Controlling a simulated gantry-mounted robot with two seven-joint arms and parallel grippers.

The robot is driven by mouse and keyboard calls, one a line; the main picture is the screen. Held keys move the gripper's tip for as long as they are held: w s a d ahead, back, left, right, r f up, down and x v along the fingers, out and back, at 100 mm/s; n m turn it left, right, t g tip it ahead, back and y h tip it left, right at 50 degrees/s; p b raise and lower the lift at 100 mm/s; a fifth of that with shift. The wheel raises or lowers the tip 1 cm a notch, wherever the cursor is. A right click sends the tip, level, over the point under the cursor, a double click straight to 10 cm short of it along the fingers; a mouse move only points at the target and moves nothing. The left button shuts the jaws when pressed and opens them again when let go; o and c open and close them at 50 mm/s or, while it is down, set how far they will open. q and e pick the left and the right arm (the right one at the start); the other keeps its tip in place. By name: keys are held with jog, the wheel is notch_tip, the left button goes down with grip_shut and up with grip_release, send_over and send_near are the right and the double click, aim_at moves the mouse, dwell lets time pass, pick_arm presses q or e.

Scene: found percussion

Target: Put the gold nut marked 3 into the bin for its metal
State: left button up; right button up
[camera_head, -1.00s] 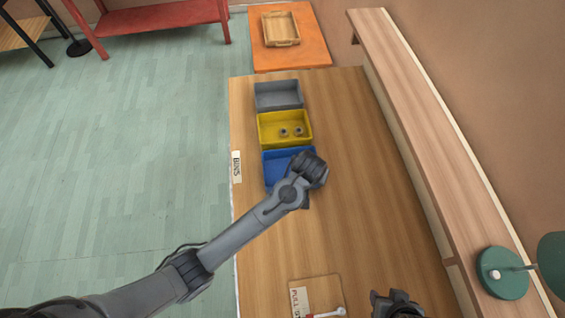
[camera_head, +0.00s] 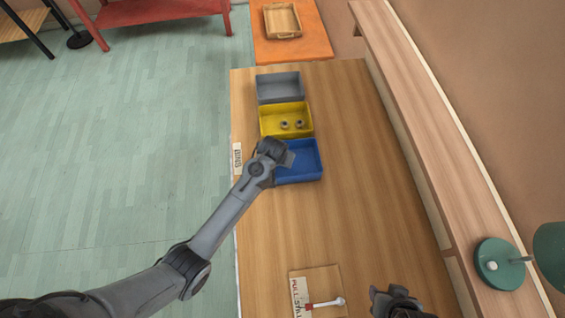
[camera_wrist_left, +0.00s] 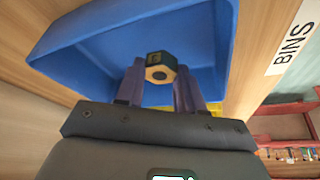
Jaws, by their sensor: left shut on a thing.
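My left gripper (camera_head: 288,160) is at the left side of the blue bin (camera_head: 312,173). In the left wrist view its fingers (camera_wrist_left: 158,82) are shut on a gold-and-dark nut (camera_wrist_left: 161,68), with the blue bin (camera_wrist_left: 205,30) behind it. A mark on the nut's face is too small to read. The head view hides this nut. The yellow bin (camera_head: 286,134) holds two small nuts (camera_head: 292,125). The grey bin (camera_head: 280,90) is at the far end and looks empty. My right gripper (camera_head: 392,298) is low in the head view; its fingers are unclear.
A "BINS" label (camera_head: 237,159) lies at the table's left edge. A board with a lever (camera_head: 325,303) is at the near end. A raised wooden shelf (camera_head: 420,120) with a green lamp (camera_head: 500,264) runs along the right. The table's middle (camera_head: 335,220) is clear.

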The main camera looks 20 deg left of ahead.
pick_arm(q)
notch_tip(320, 180, down, 3)
jog(key=shift+f, duration=0.15)
jog(key=shift+f, duration=0.1)
jog(key=o, duration=1.1)
